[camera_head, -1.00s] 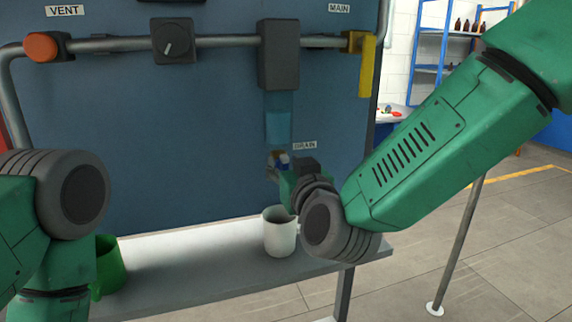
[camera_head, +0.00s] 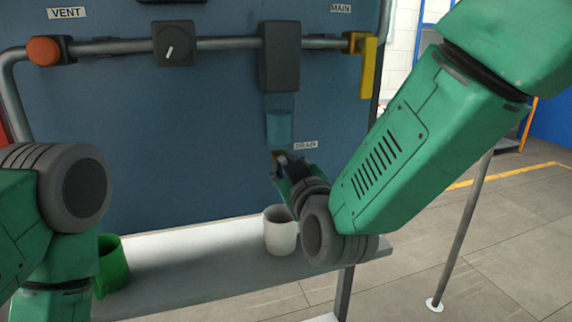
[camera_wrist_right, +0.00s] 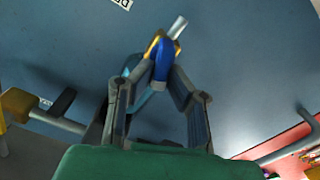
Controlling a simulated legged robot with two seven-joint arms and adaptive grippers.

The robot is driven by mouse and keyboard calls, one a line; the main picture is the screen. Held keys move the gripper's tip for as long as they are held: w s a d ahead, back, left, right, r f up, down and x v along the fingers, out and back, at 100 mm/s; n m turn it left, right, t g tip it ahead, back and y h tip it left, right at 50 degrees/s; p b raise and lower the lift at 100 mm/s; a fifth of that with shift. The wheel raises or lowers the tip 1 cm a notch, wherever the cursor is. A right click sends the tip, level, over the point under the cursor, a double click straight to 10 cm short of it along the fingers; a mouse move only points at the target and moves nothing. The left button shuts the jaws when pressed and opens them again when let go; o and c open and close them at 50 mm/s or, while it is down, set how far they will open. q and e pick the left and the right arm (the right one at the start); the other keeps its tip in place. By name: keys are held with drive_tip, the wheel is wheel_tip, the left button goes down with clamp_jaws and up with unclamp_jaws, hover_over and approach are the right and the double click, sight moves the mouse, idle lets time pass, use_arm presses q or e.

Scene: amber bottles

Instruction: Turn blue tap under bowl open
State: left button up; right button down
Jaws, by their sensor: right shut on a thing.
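The blue tap handle (camera_wrist_right: 163,62) sits between the fingertips of my right gripper (camera_wrist_right: 165,80) in the right wrist view. The gripper is shut on it. Brass and a pale metal spout end show just beyond the handle. In the head view the right gripper (camera_head: 283,167) reaches the tap below the translucent blue bowl (camera_head: 279,128), beside the DRAIN label. There the gripper mostly hides the handle, and a bit of brass shows above the fingers. My left arm is at the left edge of the head view, but its gripper is out of view.
A white mug (camera_head: 280,238) stands on the shelf (camera_head: 205,262) below the tap. A green mug (camera_head: 112,268) is farther left, partly behind my left arm. Above run a pipe with an orange knob (camera_head: 42,49), a black dial (camera_head: 174,43) and a yellow lever (camera_head: 368,68).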

drive_tip(key=shift+s+f, duration=0.1)
drive_tip(key=shift+f, duration=0.05)
drive_tip(key=c, duration=1.6)
unclamp_jaws()
drive_tip(key=shift+s, duration=0.1)
drive_tip(key=v, duration=1.1)
drive_tip(key=shift+s, duration=0.3)
